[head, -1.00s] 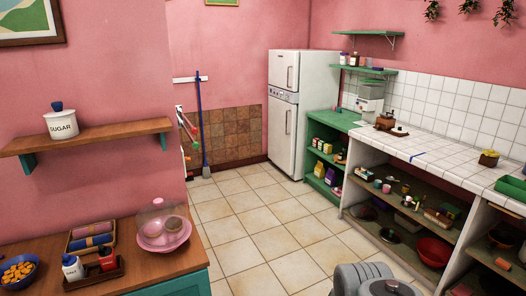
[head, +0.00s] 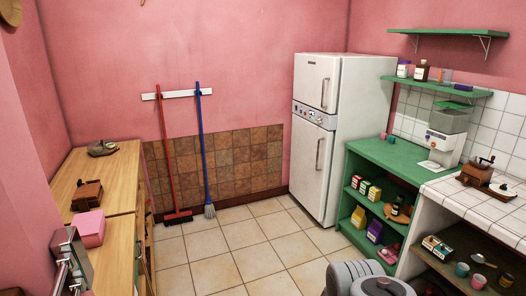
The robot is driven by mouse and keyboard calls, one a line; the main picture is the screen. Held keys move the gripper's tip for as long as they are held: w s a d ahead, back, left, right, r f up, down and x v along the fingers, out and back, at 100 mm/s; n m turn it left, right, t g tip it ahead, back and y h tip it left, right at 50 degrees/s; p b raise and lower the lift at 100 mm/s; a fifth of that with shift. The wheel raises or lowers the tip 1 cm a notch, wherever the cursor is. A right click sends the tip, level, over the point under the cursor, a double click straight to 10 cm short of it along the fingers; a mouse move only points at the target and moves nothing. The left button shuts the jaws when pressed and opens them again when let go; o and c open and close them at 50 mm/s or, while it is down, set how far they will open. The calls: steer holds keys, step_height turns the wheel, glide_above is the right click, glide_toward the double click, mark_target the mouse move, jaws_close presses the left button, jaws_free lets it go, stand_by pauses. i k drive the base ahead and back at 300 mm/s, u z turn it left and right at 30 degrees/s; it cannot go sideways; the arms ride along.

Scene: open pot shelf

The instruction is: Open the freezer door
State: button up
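The white fridge-freezer (head: 341,165) stands in the far corner, right of centre in the head view. Its upper, smaller door, the freezer door (head: 316,80), is shut and has a vertical handle (head: 325,93) on its right side. A control strip (head: 314,115) lies between it and the taller lower door (head: 309,163), also shut, with its own handle (head: 318,154). My gripper is not in view; only grey rounded parts, which look like mine, show at the bottom edge. They are well apart from the fridge.
Tiled floor (head: 240,262) lies clear in front of the fridge. A green shelf unit (head: 378,153) stands close to its right, with a tiled counter (head: 459,201) beyond. A wooden counter (head: 112,172) runs along the left. A red broom (head: 171,165) and blue mop (head: 203,150) hang on the back wall.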

mark_target(317, 77)
steer(key=u, duration=0.1)
steer(key=i, duration=2.6)
steer(key=u, duration=0.2)
steer(key=i, duration=2.15)
steer(key=u, duration=0.05)
